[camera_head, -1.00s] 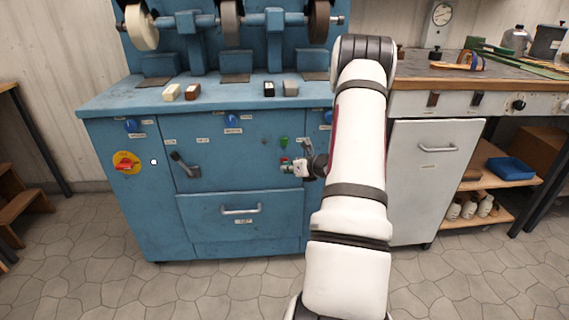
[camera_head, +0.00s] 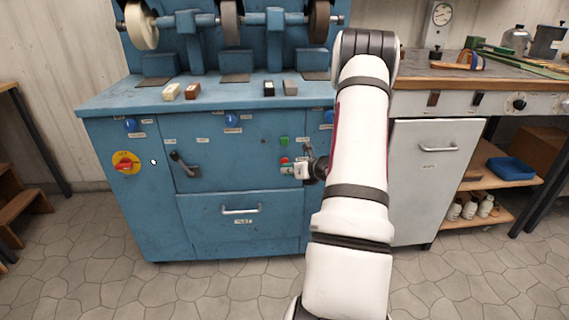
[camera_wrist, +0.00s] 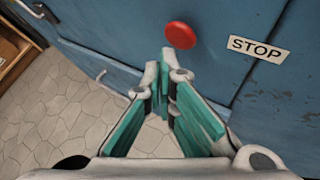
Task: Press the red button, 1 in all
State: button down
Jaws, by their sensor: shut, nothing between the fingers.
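The red button (camera_head: 284,160) is on the front of the blue machine, below a green button (camera_head: 284,141). In the wrist view the red button (camera_wrist: 180,35) is a round red cap beside a white STOP label (camera_wrist: 258,48). My gripper (camera_head: 286,168) is close to the machine front, just below the red button in the head view. In the wrist view my gripper (camera_wrist: 167,65) has its teal-padded fingers together and empty, with the tips just below the red cap. I cannot tell whether they touch it.
The blue cabinet (camera_head: 240,222) has a lever (camera_head: 184,164), a drawer handle (camera_head: 240,210) and a red-and-yellow switch (camera_head: 126,162). Small blocks (camera_head: 171,92) lie on its top. A white cabinet (camera_head: 436,175) stands to the right. The tiled floor (camera_head: 90,285) in front is clear.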

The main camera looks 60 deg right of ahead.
jog(key=s+a+b, duration=0.1)
jog(key=s+a, duration=0.2)
jog(key=shift+s+a, duration=0.15)
jog(key=shift+a, duration=0.25)
dwell(1.0)
